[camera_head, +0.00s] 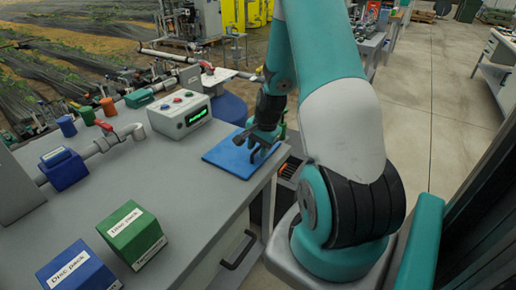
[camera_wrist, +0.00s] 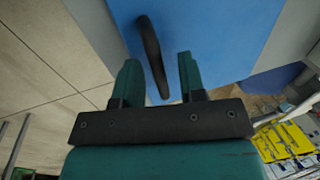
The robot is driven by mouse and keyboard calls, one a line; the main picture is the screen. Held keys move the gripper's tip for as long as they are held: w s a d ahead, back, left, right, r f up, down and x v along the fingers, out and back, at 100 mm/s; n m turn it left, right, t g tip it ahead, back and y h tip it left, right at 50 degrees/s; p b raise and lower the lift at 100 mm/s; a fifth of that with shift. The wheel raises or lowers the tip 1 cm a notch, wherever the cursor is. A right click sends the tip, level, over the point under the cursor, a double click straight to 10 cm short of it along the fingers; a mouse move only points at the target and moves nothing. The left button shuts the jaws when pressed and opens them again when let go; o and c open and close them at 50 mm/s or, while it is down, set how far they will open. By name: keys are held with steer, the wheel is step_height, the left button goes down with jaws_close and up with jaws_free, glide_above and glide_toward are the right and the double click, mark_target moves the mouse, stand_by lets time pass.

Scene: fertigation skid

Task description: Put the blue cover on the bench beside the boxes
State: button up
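The blue cover (camera_head: 232,155) is a flat panel at the far right corner of the grey bench (camera_head: 180,205). In the wrist view the blue cover (camera_wrist: 215,35) fills the upper middle, with a black handle (camera_wrist: 150,45) standing up from it. My gripper (camera_head: 262,143) is over the cover. In the wrist view my gripper (camera_wrist: 158,62) has its two green fingers apart, one on each side of the handle, with gaps showing. The boxes are a green disc pack box (camera_head: 132,238) and a blue disc pack box (camera_head: 78,272) at the near left of the bench.
A control box (camera_head: 180,116) with a green display stands behind the cover. A grey pipe with a red-handled valve and a blue block (camera_head: 63,168) run along the bench's left side. Bare bench top lies between the boxes and the cover. A drawer handle (camera_head: 238,250) is on the bench front.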

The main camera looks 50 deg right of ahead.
steer(key=v, duration=1.1)
steer(key=w+a+r+n+y, duration=0.1)
steer(key=a+r+n, duration=0.35)
steer(key=a, duration=0.65)
steer(key=w+a+r+n+y, duration=0.1)
steer(key=a+r+n, duration=0.2)
steer(key=a+n, duration=0.5)
steer(key=s+a+r+n+g+y, duration=0.1)
steer(key=s+a+r+n, duration=0.1)
steer(key=s+a+n, duration=0.4)
steer(key=s+a+r+n+g+y, duration=0.1)
steer(key=s+a+r+n, duration=0.2)
steer(key=a, duration=1)
steer(key=s+n, duration=0.3)
steer(key=s, duration=0.2)
steer(key=shift+s+a+r+g, duration=0.2)
steer(key=shift+s+r+g, duration=0.1)
